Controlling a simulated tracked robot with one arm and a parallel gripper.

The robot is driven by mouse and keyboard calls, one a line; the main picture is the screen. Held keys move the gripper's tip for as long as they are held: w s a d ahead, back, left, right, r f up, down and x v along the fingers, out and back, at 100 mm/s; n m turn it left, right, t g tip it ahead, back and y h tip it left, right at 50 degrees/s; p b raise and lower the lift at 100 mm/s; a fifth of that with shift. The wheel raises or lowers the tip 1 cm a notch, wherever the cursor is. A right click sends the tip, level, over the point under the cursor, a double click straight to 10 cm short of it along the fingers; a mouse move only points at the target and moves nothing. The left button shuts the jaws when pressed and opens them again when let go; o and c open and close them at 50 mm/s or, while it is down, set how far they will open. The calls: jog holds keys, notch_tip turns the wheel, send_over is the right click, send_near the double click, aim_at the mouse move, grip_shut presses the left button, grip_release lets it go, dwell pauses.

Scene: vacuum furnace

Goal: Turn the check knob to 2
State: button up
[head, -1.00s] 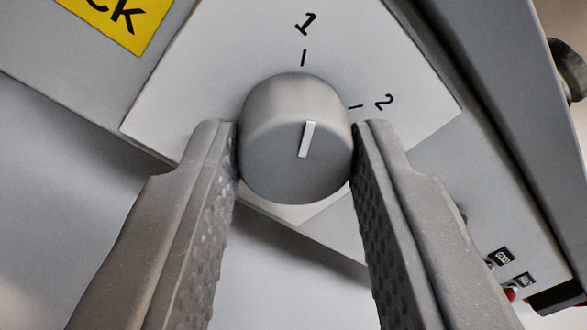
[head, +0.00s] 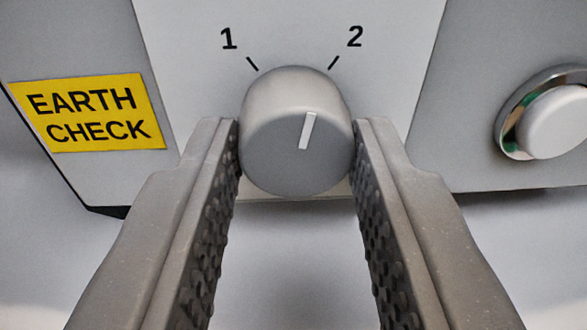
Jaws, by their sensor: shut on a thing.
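The check knob (head: 285,160) is a round grey knob in the middle of the head view, on a white plate with marks 1 (head: 229,39) at upper left and 2 (head: 355,36) at upper right. Its white pointer line (head: 307,130) points up and slightly right, between the two marks and a little nearer 2. My gripper (head: 297,150) is shut on the knob, one finger against its left side and one against its right. The lower edge of the plate is mostly hidden behind the knob and fingers.
A yellow EARTH CHECK label (head: 95,113) is on the panel to the left. A white round button (head: 555,122) in a metal ring sticks out to the right. Below the panel's lower edge is a plain grey surface.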

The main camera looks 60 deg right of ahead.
jog(key=shift+a+f+m+b, duration=0.15)
jog(key=shift+m+b, duration=0.9)
jog(key=shift+m, duration=1.05)
jog(key=o, duration=1)
jog(key=shift+c, duration=0.2)
jog(key=p+v, duration=0.2)
jog(key=v, duration=1.1)
jog(key=shift+s+p, duration=0.3)
jog(key=shift+a+r, duration=0.15)
jog(key=shift+r, duration=0.1)
